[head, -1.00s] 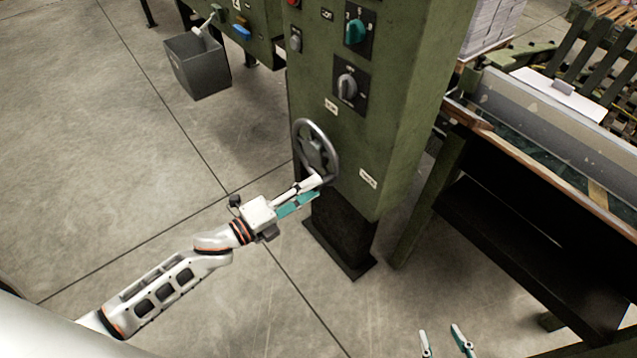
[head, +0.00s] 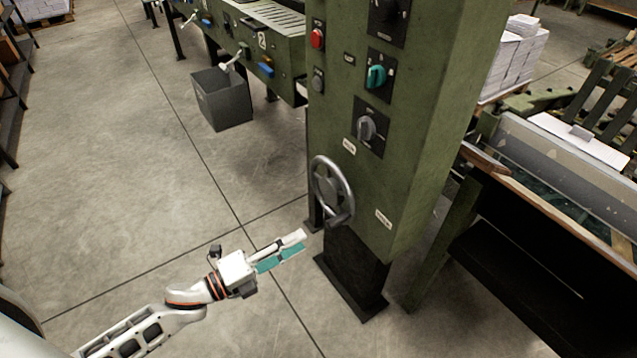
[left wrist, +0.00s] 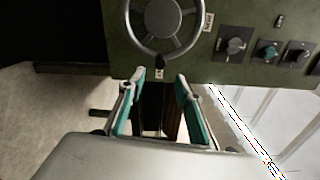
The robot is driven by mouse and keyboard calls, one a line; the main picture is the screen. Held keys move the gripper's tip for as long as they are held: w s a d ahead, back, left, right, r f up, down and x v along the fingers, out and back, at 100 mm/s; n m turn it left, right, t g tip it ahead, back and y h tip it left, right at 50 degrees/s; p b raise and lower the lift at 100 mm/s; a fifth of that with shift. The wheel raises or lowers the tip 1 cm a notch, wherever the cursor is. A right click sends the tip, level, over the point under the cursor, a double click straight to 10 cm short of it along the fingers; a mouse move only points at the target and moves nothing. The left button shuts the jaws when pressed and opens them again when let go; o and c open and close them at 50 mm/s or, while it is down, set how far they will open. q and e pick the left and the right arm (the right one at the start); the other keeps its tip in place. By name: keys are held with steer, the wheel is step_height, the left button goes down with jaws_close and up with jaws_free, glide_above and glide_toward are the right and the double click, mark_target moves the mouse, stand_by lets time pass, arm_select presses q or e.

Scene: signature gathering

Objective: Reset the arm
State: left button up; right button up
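My left arm reaches in from the lower left in the head view. Its gripper (head: 299,243) has white and teal fingers and is empty, in the air left of and below the grey handwheel (head: 346,190) on the green machine column. In the left wrist view the gripper (left wrist: 153,82) is open, with a clear gap between its two fingers. The handwheel (left wrist: 162,14) with its dark crank handle (left wrist: 160,62) lies beyond the fingertips, apart from them. My right gripper is in neither view.
The green column (head: 420,150) carries a red button (head: 317,38), a teal knob (head: 376,77) and a grey knob (head: 366,128). A grey bin (head: 222,98) stands on the floor at the back. A machine table (head: 560,210) is at the right. The concrete floor at left is clear.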

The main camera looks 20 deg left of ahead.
arm_select(q)
steer(key=s+f+n+g+y+p, duration=0.2)
steer(key=s+n+y+p, duration=0.2)
steer(key=s+n, duration=0.5)
steer(key=s+f+n+g+y+p, duration=0.1)
steer(key=s+n+y+p, duration=0.3)
steer(key=s+n, duration=0.5)
steer(key=f+n+p, duration=0.1)
steer(key=n+p, duration=0.1)
steer(key=n, duration=0.3)
steer(key=shift+s+a+f+g, duration=0.15)
steer(key=shift+s+f+g, duration=0.25)
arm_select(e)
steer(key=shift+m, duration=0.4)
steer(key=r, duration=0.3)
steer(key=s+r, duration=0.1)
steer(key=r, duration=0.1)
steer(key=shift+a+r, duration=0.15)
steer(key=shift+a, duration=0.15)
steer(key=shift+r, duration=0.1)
arm_select(q)
steer(key=shift+c, duration=0.9)
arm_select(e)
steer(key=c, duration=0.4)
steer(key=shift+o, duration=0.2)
